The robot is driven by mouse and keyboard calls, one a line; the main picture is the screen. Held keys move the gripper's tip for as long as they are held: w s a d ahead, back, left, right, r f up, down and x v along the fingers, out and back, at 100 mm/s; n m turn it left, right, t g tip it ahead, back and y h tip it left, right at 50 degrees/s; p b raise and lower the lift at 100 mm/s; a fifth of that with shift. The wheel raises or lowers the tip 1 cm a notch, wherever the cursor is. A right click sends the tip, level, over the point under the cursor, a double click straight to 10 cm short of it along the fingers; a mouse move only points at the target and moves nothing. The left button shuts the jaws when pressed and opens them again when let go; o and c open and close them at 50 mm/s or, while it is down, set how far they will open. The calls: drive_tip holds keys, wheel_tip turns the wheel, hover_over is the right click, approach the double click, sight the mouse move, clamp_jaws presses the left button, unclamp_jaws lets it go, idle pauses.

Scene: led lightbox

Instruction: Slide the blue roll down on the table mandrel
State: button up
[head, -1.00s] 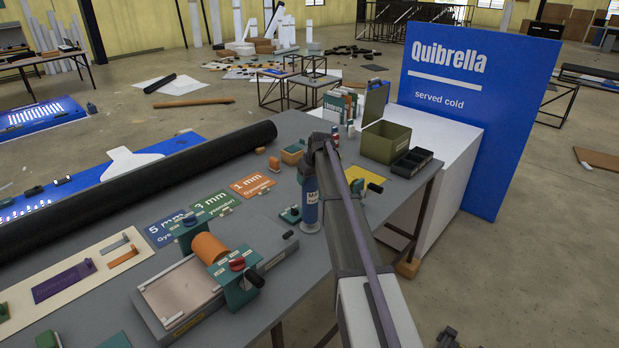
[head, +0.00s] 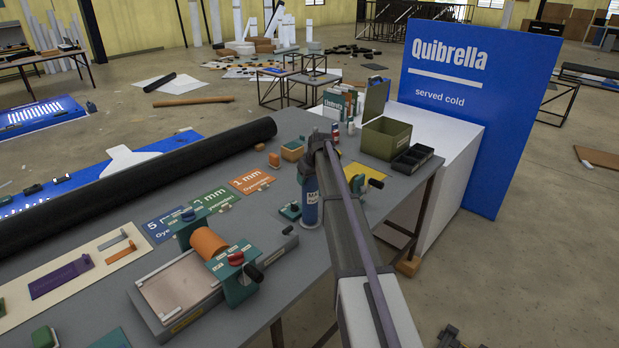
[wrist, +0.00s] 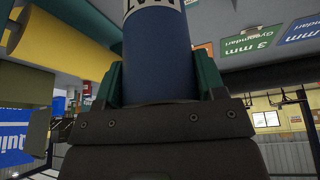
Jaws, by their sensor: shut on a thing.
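The blue roll (head: 309,204) stands upright over the grey table, below the dark end of my arm in the head view. My gripper (wrist: 160,82) has its two green fingers on either side of the blue roll (wrist: 160,50) in the wrist view and is shut on it. White lettering shows on the roll. The table mandrel cannot be made out; it may be hidden by the roll or my arm. Whether the roll's lower end touches the table is not clear.
A small teal fixture (head: 290,210) sits just left of the roll. An orange roll (head: 208,243) in a teal-framed machine stands further left. A yellow sheet (head: 360,174), an olive bin (head: 386,139) and a black tray (head: 411,158) lie to the right. A long black roll (head: 130,190) crosses the table's back.

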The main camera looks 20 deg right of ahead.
drive_tip(key=shift+f+b, duration=0.4)
drive_tip(key=shift+f, duration=0.05)
drive_tip(key=o, duration=1.6)
drive_tip(key=shift+o, duration=0.2)
drive_tip(key=p+v, duration=0.7)
drive_tip(key=v, duration=0.1)
drive_tip(key=shift+s+r+p, duration=0.1)
drive_tip(key=shift+p, duration=0.2)
